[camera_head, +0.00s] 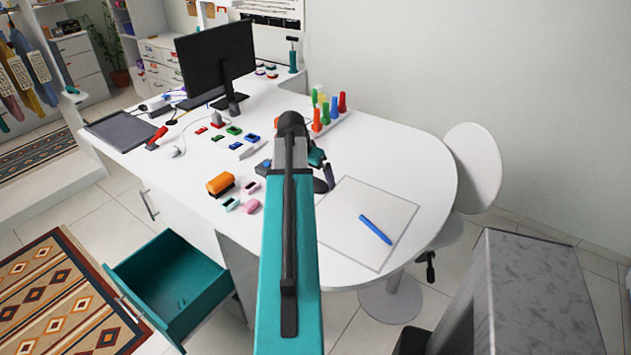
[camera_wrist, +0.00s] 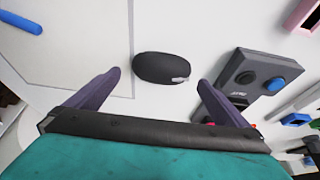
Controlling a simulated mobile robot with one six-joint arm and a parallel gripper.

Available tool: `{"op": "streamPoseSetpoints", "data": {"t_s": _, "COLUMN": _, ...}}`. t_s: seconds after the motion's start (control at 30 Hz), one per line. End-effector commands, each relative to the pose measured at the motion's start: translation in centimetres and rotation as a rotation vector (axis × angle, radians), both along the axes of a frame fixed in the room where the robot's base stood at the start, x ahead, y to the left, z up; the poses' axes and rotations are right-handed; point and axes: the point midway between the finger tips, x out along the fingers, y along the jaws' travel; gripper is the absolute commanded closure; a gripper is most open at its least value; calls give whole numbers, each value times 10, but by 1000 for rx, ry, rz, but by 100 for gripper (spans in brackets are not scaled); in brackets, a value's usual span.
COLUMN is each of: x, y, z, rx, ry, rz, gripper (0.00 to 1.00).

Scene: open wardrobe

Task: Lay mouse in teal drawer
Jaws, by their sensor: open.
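A dark grey, rounded mouse (camera_wrist: 160,65) lies on the white desk in the wrist view, with a small light mark at its right end. My gripper (camera_wrist: 159,79) is open, with one finger to each side of the mouse and gaps between. I cannot tell the height of the fingertips above the desk. In the head view, my arm hides most of this spot and part of my gripper (camera_head: 322,172). The teal drawer (camera_head: 165,270) is pulled open below the desk's front edge at lower left, with a small item inside.
A grey box with knobs (camera_wrist: 245,90) lies right of the mouse. A large pale sheet (camera_head: 365,222) with a blue pen (camera_head: 376,229) is on the right of the desk. An orange-and-black block (camera_head: 220,184) and several small colored items lie left of my arm.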

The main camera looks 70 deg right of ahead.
Motion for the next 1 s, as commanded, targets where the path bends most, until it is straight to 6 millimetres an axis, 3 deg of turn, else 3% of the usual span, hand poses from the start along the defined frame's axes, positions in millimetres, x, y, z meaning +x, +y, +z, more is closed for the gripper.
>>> {"op": "streamPoseSetpoints", "data": {"t_s": 0.23, "x": -1, "y": -3, "z": -9, "rx": 0, "ry": 0, "rz": 0, "gripper": 0}}
{"op": "streamPoseSetpoints", "data": {"t_s": 0.73, "x": 0, "y": -3, "z": -9, "rx": 0, "ry": -1, "rz": 1, "gripper": 0}}
{"op": "streamPoseSetpoints", "data": {"t_s": 0.77, "x": 0, "y": -3, "z": -9, "rx": 0, "ry": -1, "rz": 1, "gripper": 2}}
{"op": "streamPoseSetpoints", "data": {"t_s": 1.0, "x": 0, "y": -3, "z": -9, "rx": 0, "ry": -1, "rz": 1, "gripper": 42}}
